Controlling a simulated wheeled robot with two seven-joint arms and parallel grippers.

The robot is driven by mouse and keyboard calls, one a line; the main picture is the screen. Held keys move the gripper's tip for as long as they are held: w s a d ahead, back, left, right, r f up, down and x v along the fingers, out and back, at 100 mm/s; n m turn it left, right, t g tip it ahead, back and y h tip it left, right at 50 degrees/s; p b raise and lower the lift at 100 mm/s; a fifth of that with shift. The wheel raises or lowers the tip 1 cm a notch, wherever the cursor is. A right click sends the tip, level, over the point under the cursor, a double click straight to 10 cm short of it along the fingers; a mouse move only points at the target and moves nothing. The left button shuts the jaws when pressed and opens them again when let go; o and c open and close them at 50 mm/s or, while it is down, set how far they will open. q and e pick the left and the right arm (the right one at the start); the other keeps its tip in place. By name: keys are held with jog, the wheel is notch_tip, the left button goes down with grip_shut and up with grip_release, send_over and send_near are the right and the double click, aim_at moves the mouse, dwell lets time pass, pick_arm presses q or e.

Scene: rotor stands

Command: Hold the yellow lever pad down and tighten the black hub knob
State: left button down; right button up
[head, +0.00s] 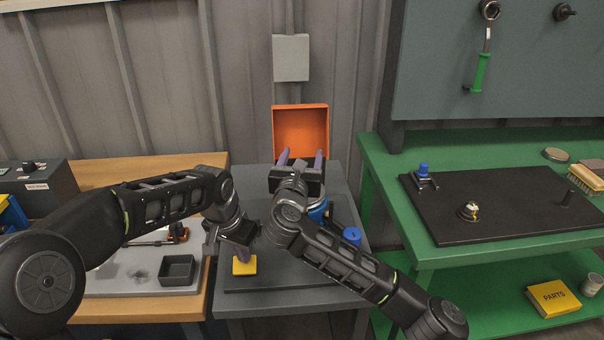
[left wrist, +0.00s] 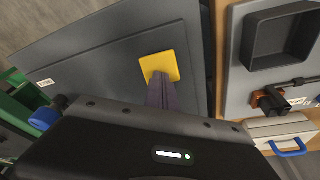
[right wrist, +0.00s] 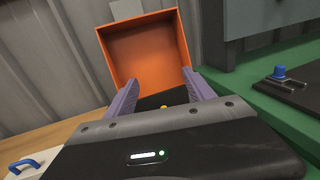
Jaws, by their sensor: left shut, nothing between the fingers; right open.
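The yellow lever pad (head: 244,267) is at the near left of the dark plate on the grey bench. It also shows in the left wrist view (left wrist: 172,62). My left gripper (head: 243,256) is shut and empty, pointing down with its purple fingertips at the pad. They appear to touch it, but I cannot be sure of pressure. My right gripper (head: 301,158) is open, its fingers spread in front of the orange box. In the right wrist view, a dark shape with a small yellow spot (right wrist: 164,106) lies between the fingers. I cannot tell whether it is the black hub knob.
The orange open box (head: 301,130) stands at the back of the grey bench. A green bench (head: 440,254) with a black mat stands at right. A wooden bench with a black tray (head: 177,270) is at left.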

jog(key=shift+r, duration=1.05)
pick_arm(q)
jog(key=w+d+p+v, duration=0.1)
jog(key=p+v, duration=0.5)
jog(key=v, duration=0.2)
jog(key=shift+w+r, duration=0.35)
jog(key=shift+r, duration=0.25)
pick_arm(e)
notch_tip(320, 180, up, 6)
jog(key=shift+r, duration=0.2)
